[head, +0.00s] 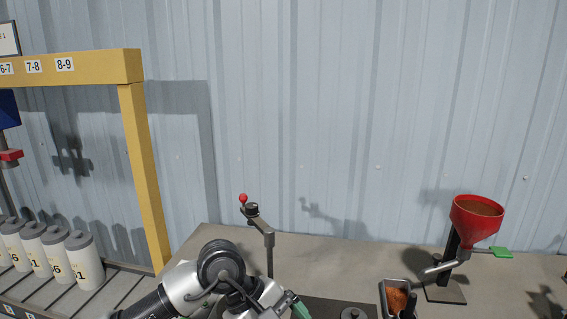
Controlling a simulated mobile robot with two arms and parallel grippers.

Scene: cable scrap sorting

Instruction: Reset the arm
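My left arm (222,268) comes in from the lower left and bends at a dark joint in front of the table. Its far end runs down to the bottom edge, and I cannot make out gripper fingers there. A small green piece (301,309) shows beside that end, partly cut off; I cannot tell what it belongs to. My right gripper is not in view.
A stand with a red knob (243,198) rises behind my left arm. Numbered white canisters (85,268) stand left, beside a yellow post (145,180).

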